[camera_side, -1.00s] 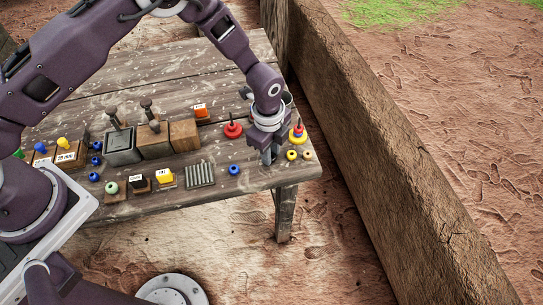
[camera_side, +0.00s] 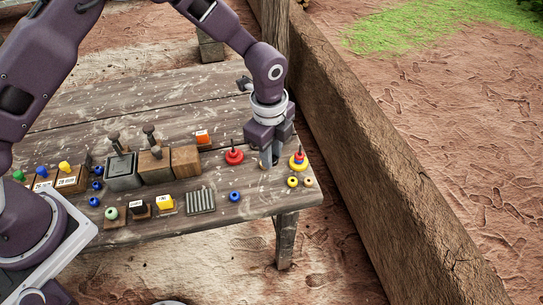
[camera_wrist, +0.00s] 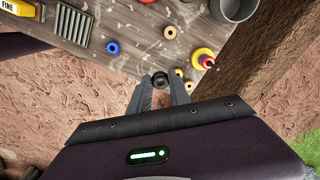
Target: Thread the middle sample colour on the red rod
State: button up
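The red rod (camera_side: 234,155) stands on a red base to the left of my gripper; its base shows at the top edge of the wrist view (camera_wrist: 187,2). The sample (camera_side: 298,160), a rod with a yellow base and blue and red above it, stands to the right; it also shows in the wrist view (camera_wrist: 204,60). My gripper (camera_wrist: 160,82) points down between them over the table's right end. A dark round bead (camera_wrist: 160,79) sits between its close-set fingertips. A blue bead (camera_side: 234,196), a yellow bead (camera_side: 292,181) and a tan bead (camera_side: 308,183) lie near the front edge.
Wooden blocks (camera_side: 186,160), a grey box (camera_side: 124,172) and a ridged plate (camera_side: 200,200) stand to the left, with labelled blocks and more beads. A grey cup (camera_wrist: 235,8) is behind my gripper. A thick timber wall (camera_side: 380,170) runs beside the table's right end.

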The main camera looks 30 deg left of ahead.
grip_shut()
jog(key=w+a+r, duration=0.1)
jog(key=a, duration=0.3)
jog(key=a+r, duration=0.1)
jog(key=a, duration=0.4)
jog(key=w+a+r, duration=0.1)
jog(key=a+r, duration=0.1)
jog(key=a, duration=0.3)
jog(key=shift+w, duration=0.3)
jog(key=shift+f, duration=2.25)
jog(key=shift+f, duration=1.6)
jog(key=o, duration=1.1)
grip_release()
jog(key=shift+r, duration=3.5)
